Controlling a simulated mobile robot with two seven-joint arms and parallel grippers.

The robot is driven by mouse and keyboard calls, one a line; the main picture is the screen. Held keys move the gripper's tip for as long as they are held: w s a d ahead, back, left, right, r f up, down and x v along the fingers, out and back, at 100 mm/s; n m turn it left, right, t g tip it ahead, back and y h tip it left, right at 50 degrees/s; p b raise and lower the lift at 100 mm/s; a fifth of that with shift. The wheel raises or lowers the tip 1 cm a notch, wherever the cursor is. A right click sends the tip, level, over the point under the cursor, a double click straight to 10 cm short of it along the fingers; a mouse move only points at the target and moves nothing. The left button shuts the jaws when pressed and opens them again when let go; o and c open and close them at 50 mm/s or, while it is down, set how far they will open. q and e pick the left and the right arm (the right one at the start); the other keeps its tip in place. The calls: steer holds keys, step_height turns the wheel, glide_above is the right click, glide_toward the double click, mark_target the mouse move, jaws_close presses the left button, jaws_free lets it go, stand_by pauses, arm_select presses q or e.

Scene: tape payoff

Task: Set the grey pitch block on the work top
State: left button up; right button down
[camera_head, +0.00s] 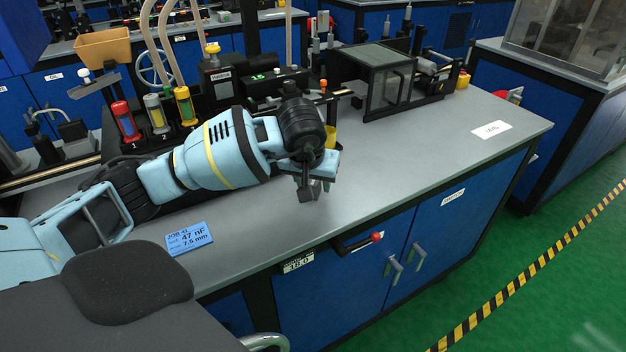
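My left arm reaches in from the left over the grey work top (400,160). My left gripper (309,188) points down above the work top, near its front edge. A small grey shape shows at its fingertips. I cannot tell whether this is the grey pitch block or part of the fingers, nor whether the fingers are open or shut. I make out no other grey pitch block on the work top. My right gripper is not in view.
A blue job card (189,238) lies near the front edge. Three numbered canisters, one of them red (125,121), and a dark-framed clear box (385,82) stand along the back. A white label (491,129) lies at the right. The work top's middle right is clear.

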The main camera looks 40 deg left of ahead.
arm_select(q)
steer(key=shift+r, duration=0.45)
steer(key=v, duration=1.1)
steer(key=shift+r+p, duration=0.25)
steer(key=shift+p, duration=0.15)
steer(key=shift+s+f, duration=0.1)
steer(key=shift+s, duration=0.05)
